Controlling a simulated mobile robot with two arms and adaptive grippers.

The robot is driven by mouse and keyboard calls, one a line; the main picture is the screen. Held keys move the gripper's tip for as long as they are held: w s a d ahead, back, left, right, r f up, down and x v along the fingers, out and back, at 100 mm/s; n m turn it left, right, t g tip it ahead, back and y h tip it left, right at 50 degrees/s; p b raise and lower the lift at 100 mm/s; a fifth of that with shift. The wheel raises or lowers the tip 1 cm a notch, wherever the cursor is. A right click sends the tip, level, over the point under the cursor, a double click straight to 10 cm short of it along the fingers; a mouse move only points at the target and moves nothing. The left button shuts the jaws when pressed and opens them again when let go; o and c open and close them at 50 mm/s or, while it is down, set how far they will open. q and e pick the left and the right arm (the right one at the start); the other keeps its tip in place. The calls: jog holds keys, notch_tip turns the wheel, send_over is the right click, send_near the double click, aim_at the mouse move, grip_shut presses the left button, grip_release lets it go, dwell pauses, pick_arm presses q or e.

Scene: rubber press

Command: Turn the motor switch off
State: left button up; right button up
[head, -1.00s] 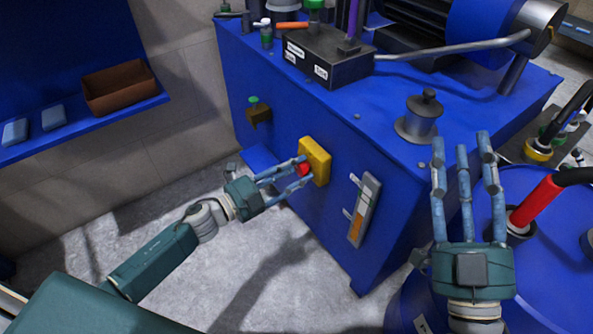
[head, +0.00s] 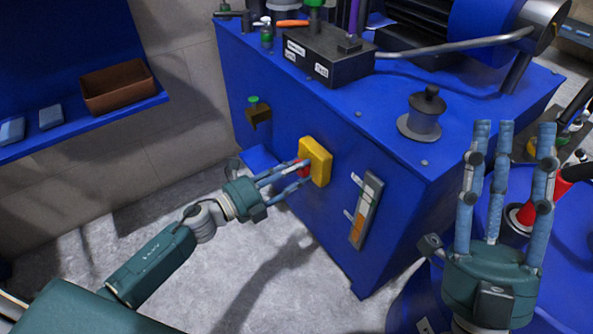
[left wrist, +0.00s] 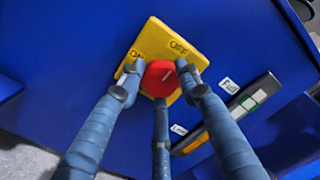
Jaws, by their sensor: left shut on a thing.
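The motor switch is a yellow plate (head: 317,160) with a red knob (left wrist: 160,78) on the front of the blue machine. In the left wrist view, the yellow plate (left wrist: 180,32) carries the words ON at its left and OFF at its upper right. My left gripper (head: 304,168) is shut on the red knob, its fingers around the knob's sides and below it. The fingers partly cover the knob in the head view. Which label the knob points to I cannot tell. My right gripper (head: 513,128) is open and empty, fingers up, at the right.
A gauge strip (head: 365,210) is fixed right of the switch and a small green button (head: 254,100) is up to its left. A black control box (head: 330,58) and a metal cap (head: 422,115) stand on the machine. A brown tray (head: 118,104) sits on the left shelf.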

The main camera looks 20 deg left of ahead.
pick_arm(q)
jog(key=shift+s+d+f, duration=0.1)
jog(key=shift+s+d, duration=0.15)
jog(key=shift+d, duration=0.15)
jog(key=o, duration=1.1)
jog(key=shift+o, duration=0.2)
jog(key=shift+w, duration=0.1)
jog(key=shift+a, duration=0.1)
jog(key=shift+s+a, duration=0.2)
jog(key=v, duration=1.1)
jog(key=shift+s, duration=0.15)
jog(key=shift+a, duration=0.1)
